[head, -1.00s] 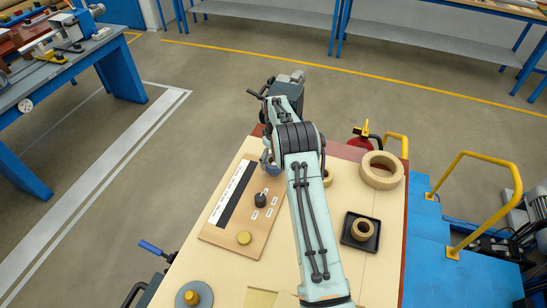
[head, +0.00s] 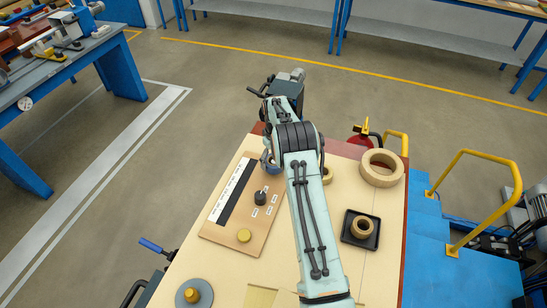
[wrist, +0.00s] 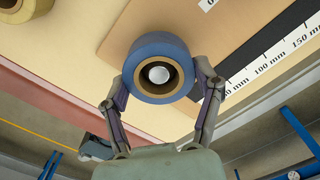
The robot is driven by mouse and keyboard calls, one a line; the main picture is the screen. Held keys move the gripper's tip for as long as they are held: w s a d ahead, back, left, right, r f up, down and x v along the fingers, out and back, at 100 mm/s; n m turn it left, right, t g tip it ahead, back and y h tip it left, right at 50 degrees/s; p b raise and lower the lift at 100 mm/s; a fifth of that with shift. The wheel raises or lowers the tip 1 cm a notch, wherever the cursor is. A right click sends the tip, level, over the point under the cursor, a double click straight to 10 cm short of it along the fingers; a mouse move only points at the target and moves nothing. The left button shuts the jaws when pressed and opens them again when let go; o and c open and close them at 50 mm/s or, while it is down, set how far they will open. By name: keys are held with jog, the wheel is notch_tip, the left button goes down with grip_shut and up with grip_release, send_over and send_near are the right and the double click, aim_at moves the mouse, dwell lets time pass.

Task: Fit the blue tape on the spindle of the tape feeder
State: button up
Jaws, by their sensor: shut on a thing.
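The blue tape (wrist: 160,43) is a thick roll with a brown core. In the wrist view my gripper (wrist: 161,76) is shut on its outside, one finger on each side. A pale round end (wrist: 158,73) shows within the core's hole; I cannot tell how far the roll sits around it. In the head view a bit of the blue tape (head: 269,167) shows beside my arm, near the far end of the wooden board (head: 220,236). My arm hides most of the gripper there.
A large tan roll (head: 381,168) and a black tray (head: 360,230) holding a smaller roll stand at right. A yellowish roll (wrist: 22,9) lies near the gripper.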

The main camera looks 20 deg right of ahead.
jog(key=shift+f, duration=0.95)
jog(key=o, duration=1.2)
notch_tip(320, 180, up, 12)
jog(key=shift+r, duration=0.1)
